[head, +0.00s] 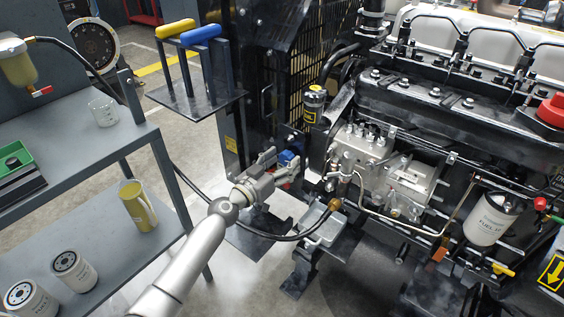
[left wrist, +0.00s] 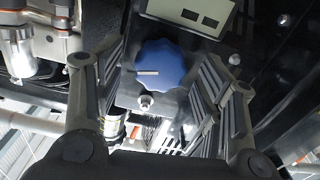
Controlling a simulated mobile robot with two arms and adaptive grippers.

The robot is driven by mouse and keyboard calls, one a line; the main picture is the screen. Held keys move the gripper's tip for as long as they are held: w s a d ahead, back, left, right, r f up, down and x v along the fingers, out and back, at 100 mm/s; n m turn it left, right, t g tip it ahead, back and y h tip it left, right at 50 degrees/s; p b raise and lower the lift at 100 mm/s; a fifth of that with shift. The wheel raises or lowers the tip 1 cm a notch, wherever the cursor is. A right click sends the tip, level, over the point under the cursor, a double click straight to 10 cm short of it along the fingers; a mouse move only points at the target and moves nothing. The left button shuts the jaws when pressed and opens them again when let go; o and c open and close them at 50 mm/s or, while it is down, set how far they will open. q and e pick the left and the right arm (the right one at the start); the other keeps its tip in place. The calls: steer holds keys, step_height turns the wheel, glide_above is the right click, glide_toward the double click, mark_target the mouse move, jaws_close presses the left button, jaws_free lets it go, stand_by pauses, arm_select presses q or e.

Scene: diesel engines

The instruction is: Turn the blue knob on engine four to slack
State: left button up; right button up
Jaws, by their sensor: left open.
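The blue knob (left wrist: 160,68) has a scalloped rim and a pale pointer line, and is mounted on a dark plate in the left wrist view. In the head view the blue knob (head: 287,158) shows small at the end of my left gripper (head: 280,164). In the left wrist view the fingers of my left gripper (left wrist: 160,95) are open on either side of the knob, and I see no clear contact. The plate's markings are too small to read. The engine (head: 420,130) stands to the right in the head view. My right gripper does not show.
A black hose (head: 250,233) hangs below my left arm. A metal tray (head: 322,226) stands close to the right. A stand with yellow and blue handles (head: 200,95) is behind. A grey shelf (head: 95,150) with filters and jugs is at the left.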

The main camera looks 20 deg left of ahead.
arm_select(q)
steer(key=shift+w, duration=0.1)
steer(key=c, duration=1)
